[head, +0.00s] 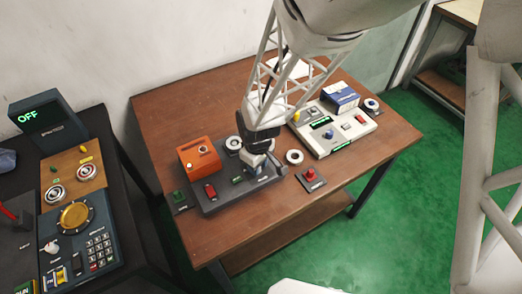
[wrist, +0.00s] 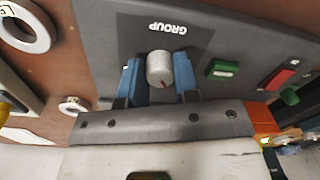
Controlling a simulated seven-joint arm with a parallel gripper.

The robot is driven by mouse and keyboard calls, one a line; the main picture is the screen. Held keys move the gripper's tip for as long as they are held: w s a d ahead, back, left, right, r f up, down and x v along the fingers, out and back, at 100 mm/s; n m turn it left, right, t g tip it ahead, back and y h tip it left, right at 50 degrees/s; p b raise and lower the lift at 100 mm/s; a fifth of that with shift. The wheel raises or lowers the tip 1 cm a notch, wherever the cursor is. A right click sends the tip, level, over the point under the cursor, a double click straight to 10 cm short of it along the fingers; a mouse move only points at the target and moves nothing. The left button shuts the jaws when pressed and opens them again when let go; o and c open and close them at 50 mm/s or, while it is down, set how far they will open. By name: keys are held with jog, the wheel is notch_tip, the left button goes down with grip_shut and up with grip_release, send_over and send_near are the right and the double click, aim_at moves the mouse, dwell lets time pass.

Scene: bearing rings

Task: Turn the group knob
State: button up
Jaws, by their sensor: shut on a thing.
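The group knob (wrist: 158,70) is a light grey cylinder with a small dark red mark on its near edge. It stands on a dark grey panel (wrist: 110,60), just below an upside-down "GROUP" label (wrist: 167,28) in the wrist view. My gripper (wrist: 159,80) has its two blue fingers on either side of the knob and is shut on it. In the head view my gripper (head: 258,165) is down at the right part of the dark panel (head: 212,207) on the brown table. The knob is hidden there behind my gripper.
Rings lie nearby, one white (head: 294,157). A red button box (head: 310,179) and a light control panel (head: 336,132) are to the right.

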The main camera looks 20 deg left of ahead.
jog(key=n, duration=0.5)
jog(key=shift+n, duration=0.4)
jog(key=o, duration=0.9)
jog(key=shift+w+r, duration=0.15)
jog(key=shift+r, duration=3.75)
jog(key=shift+r, duration=0.1)
